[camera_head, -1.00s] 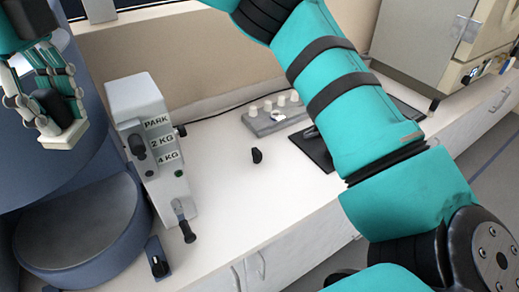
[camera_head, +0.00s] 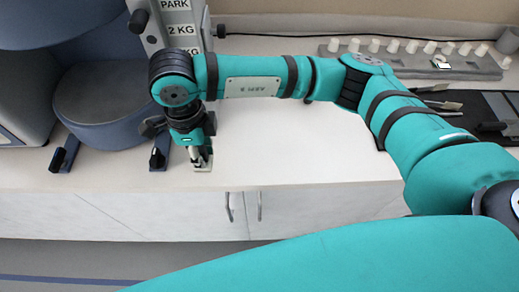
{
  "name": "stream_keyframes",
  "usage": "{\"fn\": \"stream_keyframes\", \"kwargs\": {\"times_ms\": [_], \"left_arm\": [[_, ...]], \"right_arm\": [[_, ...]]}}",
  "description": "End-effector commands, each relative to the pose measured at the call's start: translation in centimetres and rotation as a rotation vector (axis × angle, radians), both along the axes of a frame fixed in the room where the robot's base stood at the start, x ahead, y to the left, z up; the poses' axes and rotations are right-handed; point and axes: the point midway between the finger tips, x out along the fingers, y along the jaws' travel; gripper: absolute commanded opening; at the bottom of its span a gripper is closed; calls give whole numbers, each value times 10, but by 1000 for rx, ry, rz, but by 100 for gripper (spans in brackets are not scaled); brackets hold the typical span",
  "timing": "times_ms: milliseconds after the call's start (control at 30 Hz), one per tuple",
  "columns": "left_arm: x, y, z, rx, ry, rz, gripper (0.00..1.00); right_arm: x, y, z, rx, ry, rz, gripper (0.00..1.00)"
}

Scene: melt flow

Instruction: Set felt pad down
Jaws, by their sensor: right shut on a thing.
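My right gripper (camera_head: 199,157) points down over the white bench top (camera_head: 300,140), near its front edge. It is shut on a small pale piece, which looks like the felt pad (camera_head: 203,166). The pad is at the fingertips, low over the bench; I cannot tell whether it touches the surface. The fingers and wrist hide part of it. My left gripper does not show.
A weight unit (camera_head: 178,20) marked PARK and 2 KG stands behind my right wrist, beside a round blue-grey base (camera_head: 105,110). A small black-knobbed bracket (camera_head: 160,153) is close left of the gripper. A rack with pale pegs (camera_head: 415,62) and a black mat (camera_head: 478,103) lie right.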

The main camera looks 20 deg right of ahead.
Motion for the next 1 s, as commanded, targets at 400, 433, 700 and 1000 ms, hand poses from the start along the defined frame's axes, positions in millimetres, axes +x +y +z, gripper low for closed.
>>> {"fn": "stream_keyframes", "kwargs": {"times_ms": [400, 433, 700, 1000], "left_arm": [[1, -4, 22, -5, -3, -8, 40], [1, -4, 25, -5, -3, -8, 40], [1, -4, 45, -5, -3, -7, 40], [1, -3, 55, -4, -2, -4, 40]], "right_arm": [[10, -56, -23, -5, 1, 24, 0], [13, -63, -23, -5, 1, 24, 0], [36, -121, -30, -4, -1, 27, 0], [47, -149, -34, -4, 0, 28, 0]]}}
